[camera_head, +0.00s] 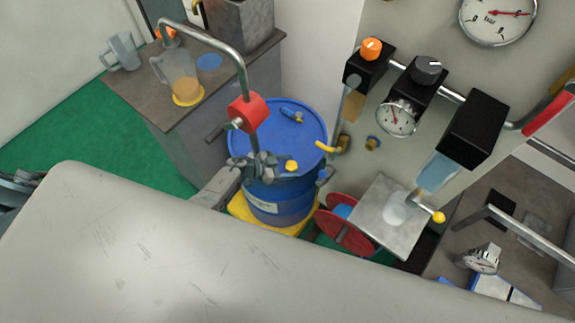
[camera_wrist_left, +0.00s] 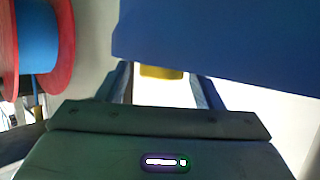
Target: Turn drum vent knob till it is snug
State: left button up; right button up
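The blue drum (camera_head: 300,130) stands upright in the middle of the head view, with a yellow knob (camera_head: 291,165) on the near part of its lid. I take this to be the vent knob. My left gripper (camera_head: 268,163) is over the near left part of the lid, just left of the knob in the picture. In the left wrist view its fingers (camera_wrist_left: 163,88) are apart, and a yellow piece (camera_wrist_left: 160,72) shows between them under a large blue surface (camera_wrist_left: 225,40). I cannot tell whether the fingers touch it. My right gripper is not in view.
A bent grey pipe with a red block (camera_head: 249,112) rises close to my left gripper. A red reel (camera_head: 343,233) stands right of the drum, beside a metal plate (camera_head: 385,222). A bench with a jug (camera_head: 178,78) is behind left. A pale surface fills the foreground.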

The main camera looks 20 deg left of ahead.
pick_arm(q)
jog(key=v, duration=1.1)
jog(key=shift+f+b, duration=0.1)
jog(key=shift+b, duration=0.2)
jog(key=shift+d, duration=0.1)
